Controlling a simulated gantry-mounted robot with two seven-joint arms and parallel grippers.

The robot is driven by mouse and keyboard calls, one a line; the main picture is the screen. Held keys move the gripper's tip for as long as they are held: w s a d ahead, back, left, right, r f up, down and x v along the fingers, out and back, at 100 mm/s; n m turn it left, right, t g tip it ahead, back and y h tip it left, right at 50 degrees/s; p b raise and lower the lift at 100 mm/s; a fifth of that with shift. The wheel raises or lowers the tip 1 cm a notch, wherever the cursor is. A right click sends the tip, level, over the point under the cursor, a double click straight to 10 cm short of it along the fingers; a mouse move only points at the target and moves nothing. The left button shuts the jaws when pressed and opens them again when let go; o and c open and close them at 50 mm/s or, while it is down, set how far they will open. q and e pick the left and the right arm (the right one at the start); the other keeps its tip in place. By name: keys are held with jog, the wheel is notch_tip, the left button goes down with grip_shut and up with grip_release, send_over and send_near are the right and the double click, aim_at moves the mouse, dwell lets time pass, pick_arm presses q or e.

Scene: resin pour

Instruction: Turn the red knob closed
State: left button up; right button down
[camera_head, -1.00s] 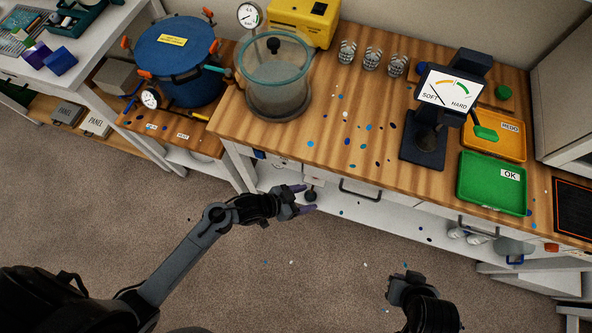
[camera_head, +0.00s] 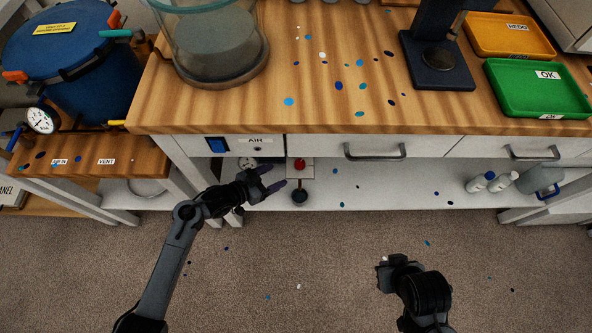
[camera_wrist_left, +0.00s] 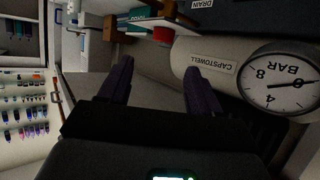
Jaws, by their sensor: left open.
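The red knob (camera_head: 299,164) is small and sits under the bench's front edge, beside a dark round knob (camera_head: 299,197) below it.
A pressure gauge (camera_wrist_left: 284,82) is close on the right in the left wrist view. The bench drawer front labelled AIR (camera_head: 255,141) is just above my left gripper. A lower white shelf (camera_head: 390,185) runs below. Bottles (camera_head: 480,182) stand on it at right.

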aim_at(299, 163)
pick_arm(q)
jog(key=b+x, duration=0.5)
jog(key=x, duration=0.4)
jog(key=shift+w+f, duration=0.25)
jog(key=shift+w, duration=0.05)
jog(key=shift+w+d+f, duration=0.1)
jog(key=shift+w+d, duration=0.3)
jog(key=shift+d, duration=0.05)
